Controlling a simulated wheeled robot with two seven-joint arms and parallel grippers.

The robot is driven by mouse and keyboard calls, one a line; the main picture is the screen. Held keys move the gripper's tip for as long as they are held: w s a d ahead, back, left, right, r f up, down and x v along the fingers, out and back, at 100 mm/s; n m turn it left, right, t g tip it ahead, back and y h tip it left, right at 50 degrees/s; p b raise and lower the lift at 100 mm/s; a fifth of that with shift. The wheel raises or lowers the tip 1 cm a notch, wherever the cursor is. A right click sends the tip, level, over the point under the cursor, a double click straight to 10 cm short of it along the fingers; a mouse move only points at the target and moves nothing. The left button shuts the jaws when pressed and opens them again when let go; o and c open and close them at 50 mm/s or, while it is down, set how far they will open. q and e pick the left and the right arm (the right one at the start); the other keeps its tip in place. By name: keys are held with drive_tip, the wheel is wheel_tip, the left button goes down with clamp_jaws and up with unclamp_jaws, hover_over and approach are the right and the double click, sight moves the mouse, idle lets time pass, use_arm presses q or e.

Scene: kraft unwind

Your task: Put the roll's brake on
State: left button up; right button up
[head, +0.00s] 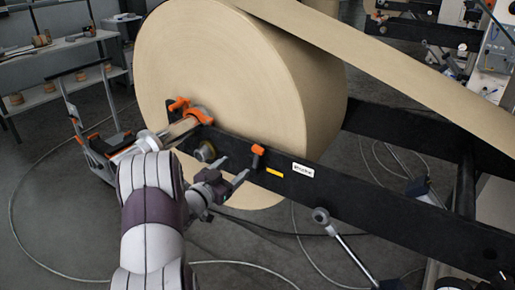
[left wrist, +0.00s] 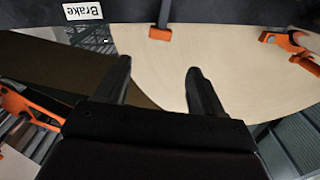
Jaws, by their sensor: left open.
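The large kraft paper roll (head: 235,75) sits on a black frame beam (head: 370,195). An orange-tipped brake lever (head: 257,157) stands on the beam, just left of a white label (head: 303,169). In the left wrist view the label (left wrist: 83,11) reads "Brake" and the orange lever end (left wrist: 160,32) lies ahead of the fingers. My left gripper (head: 236,168) is open and empty, beside the beam and close to the lever, apart from it. Its two fingers (left wrist: 158,68) are spread below the lever in the wrist view. My right gripper is not in view.
An orange clamp (head: 190,109) is at the roll's shaft end, left of the lever. A yellow mark (head: 275,172) is on the beam. A wheeled trolley (head: 95,135) stands left. A shelf (head: 60,65) is behind it. Cables lie on the floor.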

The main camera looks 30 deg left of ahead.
sight(257, 150)
use_arm(q)
drive_tip(key=w, duration=0.4)
drive_tip(key=w+p, duration=0.1)
drive_tip(key=w, duration=0.2)
drive_tip(key=w+d, duration=0.1)
drive_tip(key=w, duration=0.3)
drive_tip(key=shift+w+f+p, duration=0.1)
drive_tip(key=shift+w+p, duration=0.2)
drive_tip(key=shift+w+f, duration=0.15)
drive_tip(key=shift+w, duration=0.1)
clamp_jaws()
